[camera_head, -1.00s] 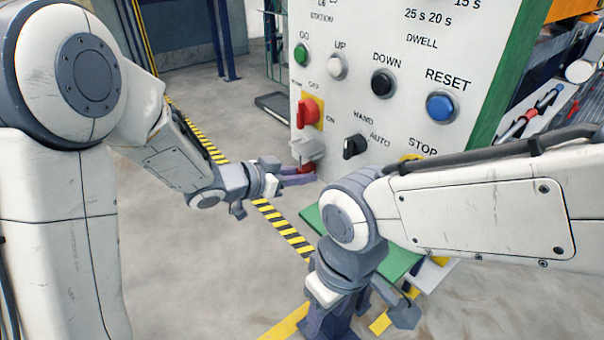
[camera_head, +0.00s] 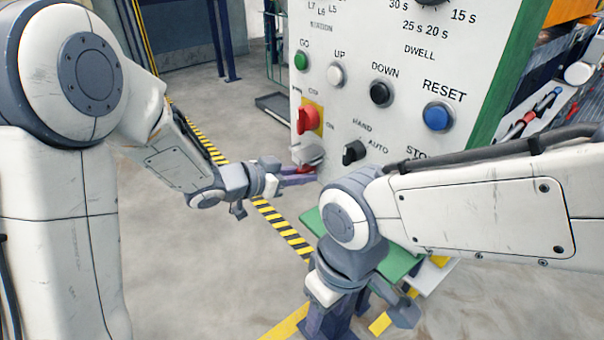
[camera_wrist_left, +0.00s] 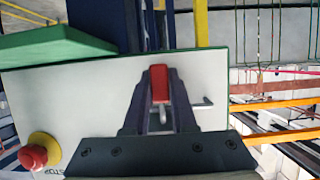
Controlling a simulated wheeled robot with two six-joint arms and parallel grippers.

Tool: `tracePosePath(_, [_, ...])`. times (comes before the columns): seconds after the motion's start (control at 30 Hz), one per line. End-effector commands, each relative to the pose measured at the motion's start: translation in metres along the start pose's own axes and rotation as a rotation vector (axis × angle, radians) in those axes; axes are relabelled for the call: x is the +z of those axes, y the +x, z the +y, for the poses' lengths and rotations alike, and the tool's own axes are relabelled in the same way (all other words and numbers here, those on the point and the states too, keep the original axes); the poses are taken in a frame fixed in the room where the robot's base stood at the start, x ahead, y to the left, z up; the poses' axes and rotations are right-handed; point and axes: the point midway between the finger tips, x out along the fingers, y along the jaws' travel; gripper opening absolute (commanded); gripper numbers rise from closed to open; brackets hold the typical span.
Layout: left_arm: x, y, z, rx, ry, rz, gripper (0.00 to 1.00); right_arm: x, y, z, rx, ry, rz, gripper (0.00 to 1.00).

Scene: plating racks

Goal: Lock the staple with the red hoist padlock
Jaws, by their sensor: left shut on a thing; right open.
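My left gripper (camera_head: 298,175) is shut on the red padlock (camera_wrist_left: 159,84), whose body shows between the two fingers in the left wrist view. Its metal shackle (camera_wrist_left: 163,115) shows below the body, partly hidden by the fingers. A thin grey bent rod (camera_wrist_left: 201,104), likely the staple, lies to the right of the fingers; I cannot tell whether the shackle touches it. In the head view the gripper is at the panel's lower left, below the red switch (camera_head: 307,118), and the padlock is mostly hidden. My right gripper (camera_head: 362,318) is open and empty at the bottom.
The white control panel (camera_head: 350,30) carries several buttons and a black selector (camera_head: 354,152). A red stop button (camera_wrist_left: 33,157) is at lower left in the wrist view. A green shelf (camera_head: 400,262) projects below the panel.

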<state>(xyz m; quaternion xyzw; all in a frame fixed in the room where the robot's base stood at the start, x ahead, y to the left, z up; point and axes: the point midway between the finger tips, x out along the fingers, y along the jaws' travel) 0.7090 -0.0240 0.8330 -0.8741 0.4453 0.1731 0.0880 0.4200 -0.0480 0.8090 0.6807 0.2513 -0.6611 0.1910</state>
Motion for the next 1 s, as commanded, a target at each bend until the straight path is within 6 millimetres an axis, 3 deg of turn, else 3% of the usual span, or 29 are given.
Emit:
tracePosePath(0.87, [0.003,0.0015,-0.0002,0.0,0.0,0.002,0.0,-0.0001,-0.001,-0.0001,0.0,0.0,0.0,0.5])
tracePosePath(0.9, [0.003,0.0015,-0.0002,0.0,0.0,0.002,0.4,0.0,-0.001,-0.0001,0.0,0.0,0.0,0.5])
tracePosePath(0.97, [0.0031,0.0015,-0.0001,0.0,0.0,0.002,0.6,-0.0001,-0.001,-0.0001,0.0,0.0,0.0,0.5])
tracePosePath(1.0, [0.0031,0.0015,-0.0001,0.0,0.0,0.002,0.6,0.0,-0.001,-0.0001,0.0,0.0,0.0,0.5])
